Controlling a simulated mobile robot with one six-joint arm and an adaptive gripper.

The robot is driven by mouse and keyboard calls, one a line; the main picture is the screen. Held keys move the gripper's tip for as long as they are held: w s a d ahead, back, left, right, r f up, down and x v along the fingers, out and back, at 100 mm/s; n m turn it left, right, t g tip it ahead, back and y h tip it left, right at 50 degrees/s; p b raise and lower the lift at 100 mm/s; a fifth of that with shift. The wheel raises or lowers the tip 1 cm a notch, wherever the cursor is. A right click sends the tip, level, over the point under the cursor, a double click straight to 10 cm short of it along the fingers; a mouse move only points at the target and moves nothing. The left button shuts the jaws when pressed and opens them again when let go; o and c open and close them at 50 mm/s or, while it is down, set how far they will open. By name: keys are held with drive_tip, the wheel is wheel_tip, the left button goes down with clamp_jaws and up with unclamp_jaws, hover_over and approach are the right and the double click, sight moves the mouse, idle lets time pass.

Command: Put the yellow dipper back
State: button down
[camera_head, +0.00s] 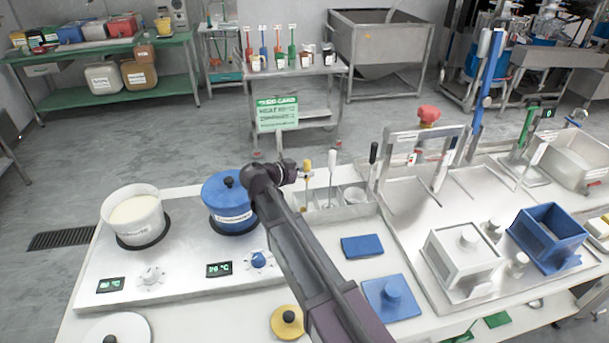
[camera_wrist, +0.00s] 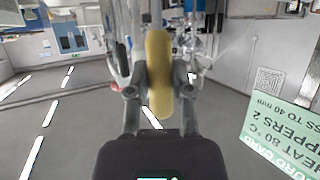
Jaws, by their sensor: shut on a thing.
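The yellow dipper (camera_head: 305,162) stands roughly upright at the end of my arm, just above the steel holder (camera_head: 345,213). My gripper (camera_head: 297,173) is shut on its yellow handle. In the wrist view the yellow handle (camera_wrist: 160,72) is clamped between the two fingers of my gripper (camera_wrist: 160,88). The dipper's lower end is not clear; I cannot tell whether it is inside the holder or above it.
A blue lidded pot (camera_head: 227,200) stands left of my gripper, and a white open pot (camera_head: 133,217) further left, both on the hot plate. A green sign (camera_head: 277,114) stands behind. Blue and white boxes are on the right. A blue mat (camera_head: 362,246) lies in front of the holder.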

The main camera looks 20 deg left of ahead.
drive_tip(key=shift+f, duration=0.1)
drive_tip(key=c, duration=0.5)
unclamp_jaws()
drive_tip(key=shift+c, duration=0.2)
drive_tip(key=shift+r, duration=0.2)
drive_tip(key=p+v, duration=0.4)
drive_tip(key=v, duration=0.8)
drive_tip(key=shift+p, duration=0.3)
